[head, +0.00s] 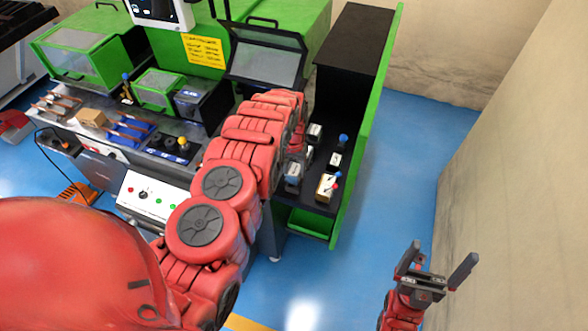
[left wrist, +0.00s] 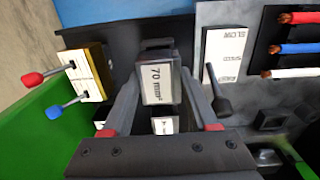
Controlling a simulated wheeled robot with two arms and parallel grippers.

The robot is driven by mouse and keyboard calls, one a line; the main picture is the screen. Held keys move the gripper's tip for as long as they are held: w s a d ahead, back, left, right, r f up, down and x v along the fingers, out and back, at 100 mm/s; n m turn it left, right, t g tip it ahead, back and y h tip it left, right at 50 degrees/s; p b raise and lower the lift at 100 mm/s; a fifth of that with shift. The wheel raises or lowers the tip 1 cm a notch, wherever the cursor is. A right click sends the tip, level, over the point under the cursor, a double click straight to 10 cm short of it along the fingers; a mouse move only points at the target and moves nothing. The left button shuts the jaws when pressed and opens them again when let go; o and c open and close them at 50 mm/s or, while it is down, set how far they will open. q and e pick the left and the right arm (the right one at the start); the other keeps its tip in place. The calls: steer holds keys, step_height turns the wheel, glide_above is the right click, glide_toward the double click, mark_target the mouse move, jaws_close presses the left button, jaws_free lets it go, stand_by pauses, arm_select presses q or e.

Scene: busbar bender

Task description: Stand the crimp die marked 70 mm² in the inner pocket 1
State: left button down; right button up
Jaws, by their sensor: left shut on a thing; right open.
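A dark crimp die marked 70 mm² (left wrist: 160,82) is between the fingers of my left gripper (left wrist: 160,95) in the left wrist view, its label facing the camera. The gripper is shut on it. In the head view my left arm hides most of that gripper, and I cannot tell which block there is this die. My right gripper (head: 432,268) is open and empty, over the blue floor at the lower right. I cannot make out inner pocket 1 in either view.
Several small labelled blocks, one of them (head: 292,173) beside my left arm, are on the dark shelf by the green side panel (head: 366,120). Red and blue levers (left wrist: 52,95) stick out at left in the left wrist view. Open floor (head: 400,170) lies to the right.

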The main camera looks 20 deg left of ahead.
mark_target(294, 169)
stand_by(0.5)
arm_select(q)
steer(key=shift+f+b, duration=1.25)
steer(key=shift+f, duration=0.25)
steer(key=shift+c, duration=0.4)
jaws_free()
steer(key=shift+r, duration=0.15)
steer(key=shift+r+b, duration=0.35)
steer(key=shift+r, duration=0.4)
step_height(294, 169, up, 4)
steer(key=shift+f+b, duration=0.15)
steer(key=shift+b, duration=0.6)
step_height(294, 169, up, 4)
steer(key=shift+a+r, duration=0.1)
steer(key=shift+r, duration=0.1)
step_height(294, 169, up, 8)
steer(key=p, duration=0.8)
steer(key=shift+f, duration=0.2)
